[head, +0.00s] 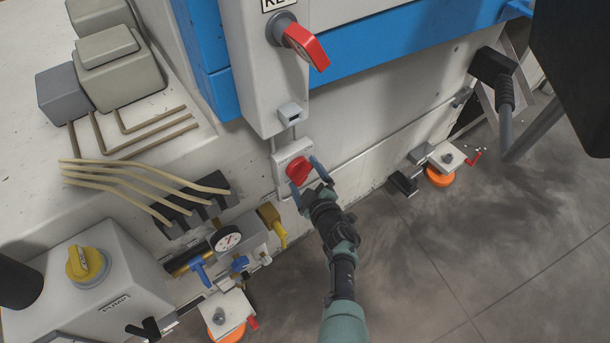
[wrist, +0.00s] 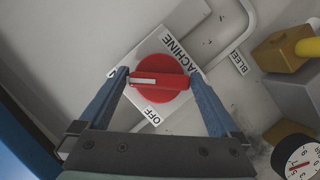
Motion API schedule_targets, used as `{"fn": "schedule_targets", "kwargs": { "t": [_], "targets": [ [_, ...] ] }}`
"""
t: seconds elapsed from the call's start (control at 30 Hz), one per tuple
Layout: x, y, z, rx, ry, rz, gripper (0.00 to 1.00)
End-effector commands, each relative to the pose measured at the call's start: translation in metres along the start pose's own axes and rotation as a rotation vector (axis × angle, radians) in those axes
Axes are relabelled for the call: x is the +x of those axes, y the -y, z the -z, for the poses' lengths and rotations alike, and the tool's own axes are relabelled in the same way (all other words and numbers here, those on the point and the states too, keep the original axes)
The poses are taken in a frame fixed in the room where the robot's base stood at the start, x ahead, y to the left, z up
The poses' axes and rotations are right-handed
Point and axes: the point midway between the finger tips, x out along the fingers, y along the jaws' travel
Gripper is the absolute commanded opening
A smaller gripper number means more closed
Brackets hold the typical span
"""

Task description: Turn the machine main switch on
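The machine main switch is a red rotary knob (head: 298,170) on a pale plate (head: 281,158), low on the machine's side. In the wrist view the red knob (wrist: 160,80) has a raised bar across it, with a white mark at its left end pointing left. Labels read "MACHINE" (wrist: 181,54) and "OFF" (wrist: 153,116); another label at the left is mostly hidden by a finger. My gripper (wrist: 159,76) is open, its blue fingers on either side of the knob, near the bar's ends. I cannot tell whether they touch it. It also shows in the head view (head: 305,178).
A larger red-handled switch (head: 306,45) sits on the panel above. A pressure gauge (head: 227,239), a yellow valve handle (head: 275,228) and thin pipes (head: 140,180) crowd the left. A yellow knob (head: 86,262) is on a box at lower left. Floor (head: 480,235) at right is open.

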Motion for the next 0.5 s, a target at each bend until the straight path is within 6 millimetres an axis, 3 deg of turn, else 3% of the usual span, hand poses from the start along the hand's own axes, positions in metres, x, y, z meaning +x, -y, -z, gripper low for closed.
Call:
{"fn": "schedule_targets", "kwargs": {
  "t": [0.27, 0.5],
  "targets": [
    [-0.001, -0.001, 0.001, -0.002, 0.000, 0.000, 1.00],
    [-0.024, -0.004, 0.003, 0.000, 0.002, -0.001, 1.00]
  ]
}}
